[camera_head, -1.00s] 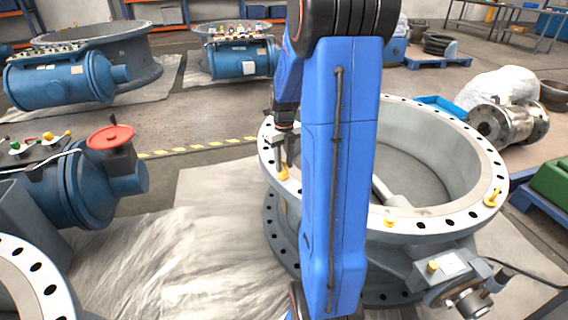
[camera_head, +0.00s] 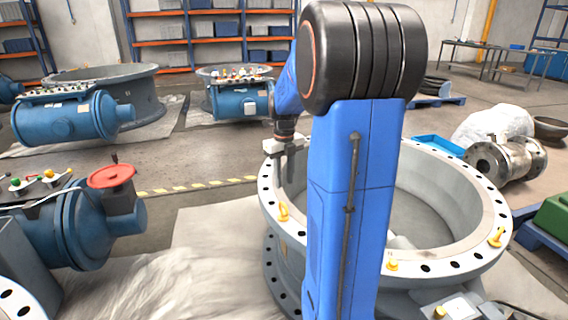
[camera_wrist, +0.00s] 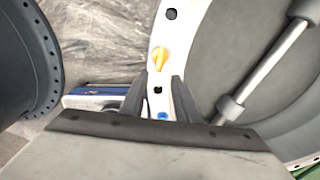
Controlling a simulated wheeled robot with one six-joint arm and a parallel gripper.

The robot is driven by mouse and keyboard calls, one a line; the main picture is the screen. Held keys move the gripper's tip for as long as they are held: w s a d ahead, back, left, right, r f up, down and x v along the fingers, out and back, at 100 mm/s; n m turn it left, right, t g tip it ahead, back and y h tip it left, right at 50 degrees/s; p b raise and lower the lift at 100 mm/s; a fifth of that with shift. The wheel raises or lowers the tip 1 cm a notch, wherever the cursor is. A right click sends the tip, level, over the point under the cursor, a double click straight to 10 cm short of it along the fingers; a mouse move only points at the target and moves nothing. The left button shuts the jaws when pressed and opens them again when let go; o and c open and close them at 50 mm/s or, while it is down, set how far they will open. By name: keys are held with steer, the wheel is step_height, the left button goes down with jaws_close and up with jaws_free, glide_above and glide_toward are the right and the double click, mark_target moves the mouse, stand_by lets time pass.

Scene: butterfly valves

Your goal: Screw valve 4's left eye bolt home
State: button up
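The large grey valve body (camera_head: 467,262) with a pale drilled flange stands under my arm; I cannot read a valve number. Its left yellow eye bolt (camera_head: 283,211) stands on the flange, left of my arm. In the wrist view this eye bolt (camera_wrist: 160,59) lies beyond the fingertips, apart from them. I cannot tell how deep its thread sits. My gripper (camera_head: 289,166) is above and behind the bolt in the head view. In the wrist view its two fingers (camera_wrist: 159,88) are spread with nothing between them. My arm hides part of the flange.
Two more yellow eye bolts stand on the flange, at the front (camera_head: 391,265) and right (camera_head: 496,237). A blue valve body with a red handwheel (camera_head: 112,176) is at left. A steel shaft (camera_wrist: 265,70) crosses the bore. Plastic sheeting covers the floor at left.

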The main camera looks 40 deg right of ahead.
step_height(320, 180, up, 6)
stand_by(0.4)
stand_by(0.4)
steer(key=s+a+r+n+t, duration=0.1)
steer(key=s+a+n, duration=0.4)
steer(key=a+n, duration=0.4)
steer(key=s+a+r+n+t, duration=0.1)
steer(key=s+a+n, duration=0.3)
steer(key=a+n, duration=0.45)
steer(key=s+a+f+n+t, duration=0.1)
steer(key=s+a+n, duration=0.4)
steer(key=n, duration=0.5)
steer(key=s+a+f+n+t, duration=0.1)
steer(key=s+a+f+n, duration=0.3)
steer(key=s+n, duration=0.3)
steer(key=shift+s+a+n+t, duration=0.35)
steer(key=shift+a+n+t, duration=0.05)
steer(key=shift+n, duration=1.15)
